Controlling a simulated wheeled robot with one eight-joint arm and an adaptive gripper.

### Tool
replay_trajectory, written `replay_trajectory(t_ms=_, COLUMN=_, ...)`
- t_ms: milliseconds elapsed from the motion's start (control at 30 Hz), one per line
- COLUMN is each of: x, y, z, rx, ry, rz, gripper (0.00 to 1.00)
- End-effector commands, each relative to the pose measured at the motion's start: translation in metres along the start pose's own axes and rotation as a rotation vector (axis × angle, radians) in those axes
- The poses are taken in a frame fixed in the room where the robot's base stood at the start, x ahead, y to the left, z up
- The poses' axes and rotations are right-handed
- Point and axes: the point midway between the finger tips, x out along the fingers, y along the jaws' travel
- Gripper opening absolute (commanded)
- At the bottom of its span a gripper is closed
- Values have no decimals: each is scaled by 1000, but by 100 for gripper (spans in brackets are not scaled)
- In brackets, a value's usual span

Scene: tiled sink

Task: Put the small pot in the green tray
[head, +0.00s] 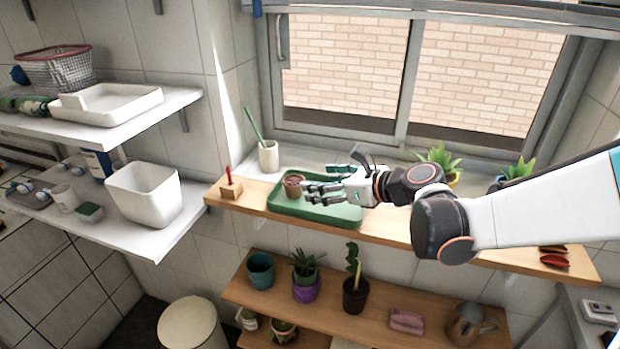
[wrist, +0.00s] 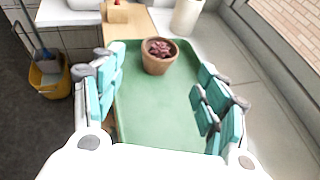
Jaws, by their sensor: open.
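The small pot (head: 293,186) is terracotta coloured with a dark reddish plant or filling. It stands upright in the green tray (head: 345,215), toward the tray's left end in the head view. In the wrist view the pot (wrist: 158,57) stands at the tray's far end, and the tray (wrist: 150,125) fills the middle. My gripper (head: 330,185) is over the tray, to the right of the pot. In the wrist view my gripper (wrist: 160,95) has its teal-padded fingers wide apart with nothing between them. The pot is beyond the fingertips and apart from them.
A wooden block with a red piece (head: 231,188) is left of the tray. A white cup with a green stick (head: 268,155) stands behind on the sill. The window (head: 390,80) is close behind my gripper. Potted plants (head: 440,165) stand right, partly behind my arm.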

Motion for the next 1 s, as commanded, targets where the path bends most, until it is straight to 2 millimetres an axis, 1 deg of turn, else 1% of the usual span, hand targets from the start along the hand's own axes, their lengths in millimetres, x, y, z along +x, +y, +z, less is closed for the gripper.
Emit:
replay_trajectory(t_ms=33, x=-6, y=0, z=1, rx=1, ry=0, rz=0, gripper=67)
replay_trajectory(t_ms=100, x=-11, y=0, z=0, rx=1, ry=0, rz=0, gripper=67)
replay_trajectory(t_ms=333, x=-15, y=1, z=0, rx=-15, ry=5, rz=-1, gripper=67)
replay_trajectory(t_ms=467, x=-26, y=10, z=-3, rx=-154, ry=54, rz=-9, gripper=67)
replay_trajectory(t_ms=567, x=-45, y=22, z=-8, rx=-378, ry=133, rz=-12, gripper=67)
replay_trajectory(t_ms=700, x=-79, y=42, z=-22, rx=-767, ry=273, rz=14, gripper=67)
replay_trajectory(t_ms=767, x=-95, y=48, z=-30, rx=-934, ry=335, rz=37, gripper=67)
replay_trajectory(t_ms=800, x=-106, y=53, z=-35, rx=-1046, ry=376, rz=57, gripper=67)
replay_trajectory(t_ms=867, x=-122, y=60, z=-43, rx=-1211, ry=437, rz=93, gripper=67)
replay_trajectory(t_ms=1000, x=-162, y=73, z=-64, rx=-1589, ry=577, rz=210, gripper=67)
